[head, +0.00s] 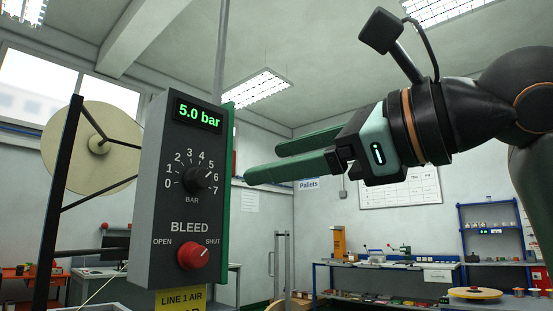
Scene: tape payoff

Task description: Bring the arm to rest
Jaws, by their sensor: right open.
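A grey control box (160,226) with a green side stands left of centre. Its display (198,114) reads 5.0 bar. The black BAR knob (200,181) points to the right, near 5 to 6. The red BLEED knob (193,256) has its mark towards SHUT. Behind the box, a pale reel (95,150) is partly hidden, with dark bars (58,200) in front of it. I cannot tell which bar is the arm. My right gripper (262,164) is open and empty, its green fingers pointing left, just right of the box. My left gripper is out of view.
A yellow LINE 1 AIR label (182,299) is below the box. A workbench (400,265) and blue shelves (490,228) stand at the back right. A desk with a monitor (115,240) is behind at left. The space below my right gripper looks clear.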

